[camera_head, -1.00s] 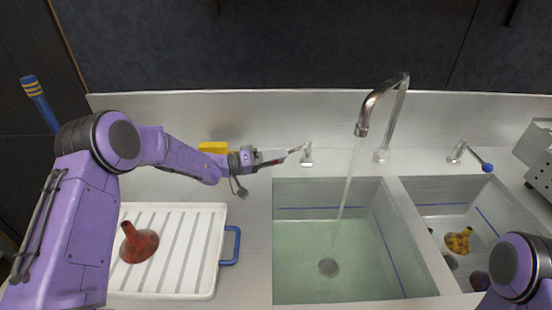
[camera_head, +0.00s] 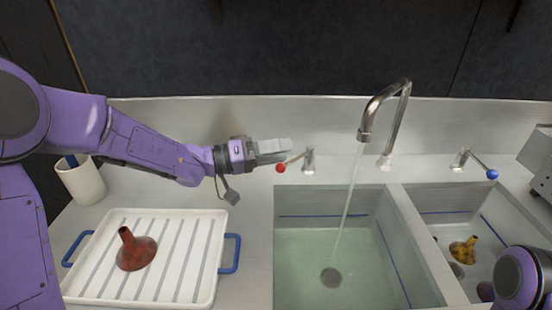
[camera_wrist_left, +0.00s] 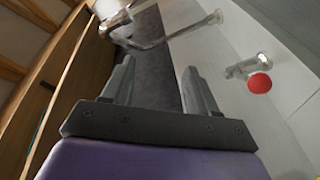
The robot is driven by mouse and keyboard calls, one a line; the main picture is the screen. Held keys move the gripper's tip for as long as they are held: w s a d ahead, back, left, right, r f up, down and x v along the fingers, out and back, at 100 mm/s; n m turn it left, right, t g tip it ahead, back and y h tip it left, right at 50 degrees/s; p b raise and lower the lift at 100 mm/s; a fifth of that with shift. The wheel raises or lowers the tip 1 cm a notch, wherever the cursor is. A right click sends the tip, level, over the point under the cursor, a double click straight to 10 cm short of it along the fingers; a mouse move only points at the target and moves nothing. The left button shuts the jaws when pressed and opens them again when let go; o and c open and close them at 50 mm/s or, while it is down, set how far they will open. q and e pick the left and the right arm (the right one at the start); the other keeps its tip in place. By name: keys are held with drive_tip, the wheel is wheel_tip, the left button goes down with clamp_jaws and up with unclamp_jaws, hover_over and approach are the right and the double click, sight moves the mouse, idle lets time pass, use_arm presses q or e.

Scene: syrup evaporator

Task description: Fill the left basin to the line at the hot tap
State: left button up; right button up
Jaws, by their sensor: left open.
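The left basin (camera_head: 330,201) holds clear greenish water (camera_head: 305,265). Its surface lies a little below the blue line (camera_head: 310,216) on the back wall. A stream (camera_head: 349,195) runs into it from the curved spout (camera_head: 398,110). The hot tap (camera_head: 309,162) has a lever pointing left with a red knob (camera_head: 280,168); the knob also shows in the left wrist view (camera_wrist_left: 259,83). My left gripper (camera_head: 288,148) is open and empty, just behind and above the knob; in the wrist view its fingers (camera_wrist_left: 158,75) are apart from it. My right gripper is out of view.
The cold tap's blue knob (camera_head: 492,174) is at right, by the right basin (camera_head: 440,202) holding a yellow funnel (camera_head: 464,249). A white drainboard (camera_head: 190,288) with a red funnel (camera_head: 137,250) and a white cup (camera_head: 82,182) stand left. A grey box (camera_head: 540,160) is far right.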

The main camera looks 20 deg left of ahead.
use_arm(q)
drive_tip(key=s, duration=0.1)
drive_tip(key=s+r, duration=0.1)
drive_tip(key=s+d, duration=0.1)
drive_tip(key=shift+s+r, duration=0.3)
drive_tip(key=shift+w, duration=0.1)
idle(0.4)
